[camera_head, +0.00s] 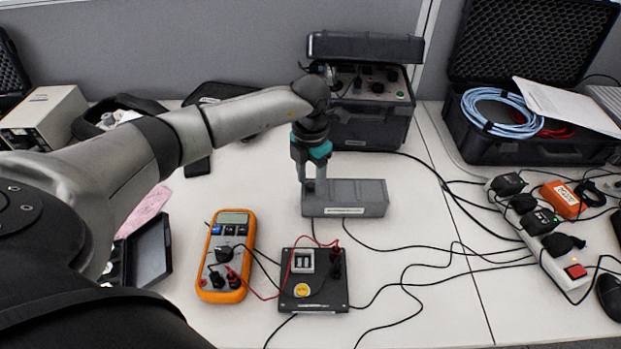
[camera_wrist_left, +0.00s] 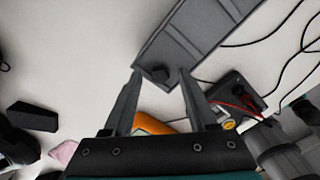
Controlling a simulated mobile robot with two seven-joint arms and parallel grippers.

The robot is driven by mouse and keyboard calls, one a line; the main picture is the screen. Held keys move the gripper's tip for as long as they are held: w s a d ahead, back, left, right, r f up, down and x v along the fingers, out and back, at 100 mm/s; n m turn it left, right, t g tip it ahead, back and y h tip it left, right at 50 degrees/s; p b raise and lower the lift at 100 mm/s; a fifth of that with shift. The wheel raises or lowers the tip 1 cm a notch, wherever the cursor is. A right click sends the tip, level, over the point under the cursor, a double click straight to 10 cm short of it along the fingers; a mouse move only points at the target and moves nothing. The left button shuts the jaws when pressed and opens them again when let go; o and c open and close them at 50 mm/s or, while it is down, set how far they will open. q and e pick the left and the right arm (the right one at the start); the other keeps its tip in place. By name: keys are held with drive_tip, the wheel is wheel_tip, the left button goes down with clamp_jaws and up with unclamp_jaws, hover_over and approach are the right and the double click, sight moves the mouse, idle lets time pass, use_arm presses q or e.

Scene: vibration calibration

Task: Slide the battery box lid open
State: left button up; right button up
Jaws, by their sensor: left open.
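The grey battery box (camera_head: 360,196) lies on the white table in the middle of the head view, with a ribbed grey lid face. It also shows in the left wrist view (camera_wrist_left: 200,30), running up to the right. A small dark knob (camera_wrist_left: 160,74) stands at its near end. My left gripper (camera_head: 315,188) points down over the box's left end. In the left wrist view its open fingertips (camera_wrist_left: 159,72) lie on either side of the knob, with gaps visible; I cannot tell how far down they reach. My right gripper is not in view.
An orange multimeter (camera_head: 228,258) and a black board (camera_head: 313,281) with red leads lie in front of the box. A black equipment case (camera_head: 372,128) stands close behind. Cables cross the table to the right, towards a white power strip (camera_head: 560,265).

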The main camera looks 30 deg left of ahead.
use_arm(q)
drive_tip(key=shift+c, duration=0.4)
clamp_jaws()
drive_tip(key=shift+r, duration=0.1)
idle(0.8)
